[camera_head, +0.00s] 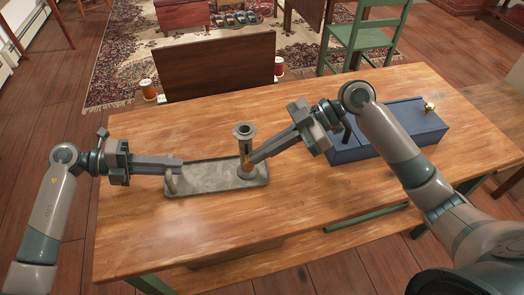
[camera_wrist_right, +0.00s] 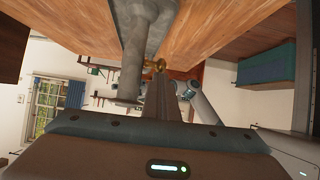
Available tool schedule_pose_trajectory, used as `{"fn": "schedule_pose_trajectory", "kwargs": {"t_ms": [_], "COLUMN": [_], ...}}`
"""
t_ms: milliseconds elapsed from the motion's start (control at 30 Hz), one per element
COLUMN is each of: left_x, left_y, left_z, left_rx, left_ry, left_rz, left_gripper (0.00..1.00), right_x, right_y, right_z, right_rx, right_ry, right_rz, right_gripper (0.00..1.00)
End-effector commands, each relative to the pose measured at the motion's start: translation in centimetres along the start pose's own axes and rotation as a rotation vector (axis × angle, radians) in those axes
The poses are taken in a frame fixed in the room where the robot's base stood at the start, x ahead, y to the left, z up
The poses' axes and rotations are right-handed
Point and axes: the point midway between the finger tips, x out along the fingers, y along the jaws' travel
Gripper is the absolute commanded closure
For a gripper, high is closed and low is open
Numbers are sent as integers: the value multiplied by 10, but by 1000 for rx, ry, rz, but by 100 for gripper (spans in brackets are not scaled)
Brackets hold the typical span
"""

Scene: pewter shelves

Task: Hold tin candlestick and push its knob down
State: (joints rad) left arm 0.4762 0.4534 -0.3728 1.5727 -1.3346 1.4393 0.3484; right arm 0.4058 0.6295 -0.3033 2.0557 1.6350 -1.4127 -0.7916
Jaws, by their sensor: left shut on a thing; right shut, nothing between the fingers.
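The tin candlestick (camera_head: 215,177) stands on the wooden table, with a long grey tray-like base and an upright tube (camera_head: 245,143) near its right end. A small brass knob (camera_head: 247,160) sits on the side of the tube; it also shows in the right wrist view (camera_wrist_right: 157,64) beside the grey tube. My left gripper (camera_head: 177,164) is shut on the candlestick at the left end of its base, where a grey upright piece shows. My right gripper (camera_head: 252,160) is shut and empty, its tips at the knob. Whether they touch it I cannot tell.
A blue box (camera_head: 395,130) with a brass piece (camera_head: 429,107) on it lies at the right of the table, behind my right arm. The table (camera_head: 210,235) is clear in front. A brown chair back (camera_head: 215,66) and a green chair (camera_head: 365,38) stand beyond the far edge.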

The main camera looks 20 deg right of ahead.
Motion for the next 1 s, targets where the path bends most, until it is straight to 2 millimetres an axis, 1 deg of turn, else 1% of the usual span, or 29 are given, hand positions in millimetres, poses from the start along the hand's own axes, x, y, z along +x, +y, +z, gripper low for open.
{"fn": "schedule_pose_trajectory", "kwargs": {"t_ms": [233,500,700,833,1000], "left_x": [0,0,0,0,0], "left_y": [0,1,1,1,1], "left_z": [0,0,0,0,0], "left_rx": [-1,-1,-1,-1,-1], "left_ry": [-2,-2,-2,-2,-2], "left_rz": [1,2,2,2,2], "left_gripper": [100,100,100,100,100], "right_x": [-27,-80,-111,-121,-126], "right_y": [2,1,1,1,1], "right_z": [-27,-26,-26,-27,-27], "right_rx": [-9,-6,-6,-6,-7], "right_ry": [5,5,7,9,9], "right_rz": [10,11,10,9,9], "right_gripper": [100,100,100,100,100]}}
